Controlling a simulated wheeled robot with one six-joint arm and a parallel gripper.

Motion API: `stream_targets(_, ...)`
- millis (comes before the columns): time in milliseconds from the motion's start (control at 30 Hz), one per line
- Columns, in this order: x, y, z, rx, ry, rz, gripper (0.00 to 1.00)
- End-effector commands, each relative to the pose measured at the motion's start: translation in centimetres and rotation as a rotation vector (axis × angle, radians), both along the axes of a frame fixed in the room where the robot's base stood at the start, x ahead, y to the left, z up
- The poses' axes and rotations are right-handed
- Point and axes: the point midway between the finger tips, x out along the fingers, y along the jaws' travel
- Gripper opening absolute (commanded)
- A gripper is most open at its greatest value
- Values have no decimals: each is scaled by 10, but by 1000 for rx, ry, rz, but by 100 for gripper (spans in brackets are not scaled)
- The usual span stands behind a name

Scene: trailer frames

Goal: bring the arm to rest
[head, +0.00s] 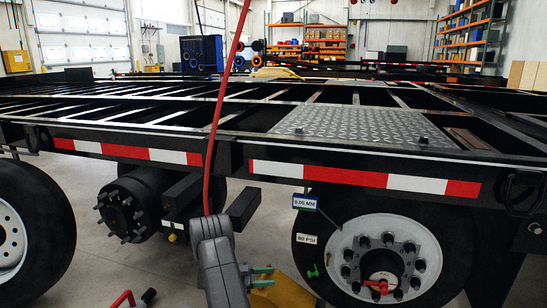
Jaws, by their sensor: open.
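My arm (220,270) rises from the bottom edge, left of the right wheel. My gripper (263,277) is at its right side, low in the picture, with two green fingers apart and nothing seen between them. A yellow object (285,294) lies just behind and below the fingers; I cannot tell whether they touch it. The gripper is left of the wheel (400,235) and below the trailer frame's red and white striped side rail (365,178).
A red hose (222,95) hangs down close to my arm. A bare hub (128,208) with studs is left, beside another tire (40,225). Tags reading 5.05 MM (305,202) and 80 PSI (307,238) are by the right wheel. Floor shows at the lower left (95,270).

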Motion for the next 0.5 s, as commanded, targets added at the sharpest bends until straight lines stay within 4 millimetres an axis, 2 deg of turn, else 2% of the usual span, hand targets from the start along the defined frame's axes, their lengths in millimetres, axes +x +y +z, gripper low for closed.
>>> stream_targets(500, 6, -103, -3, 1, -1, -4, 45)
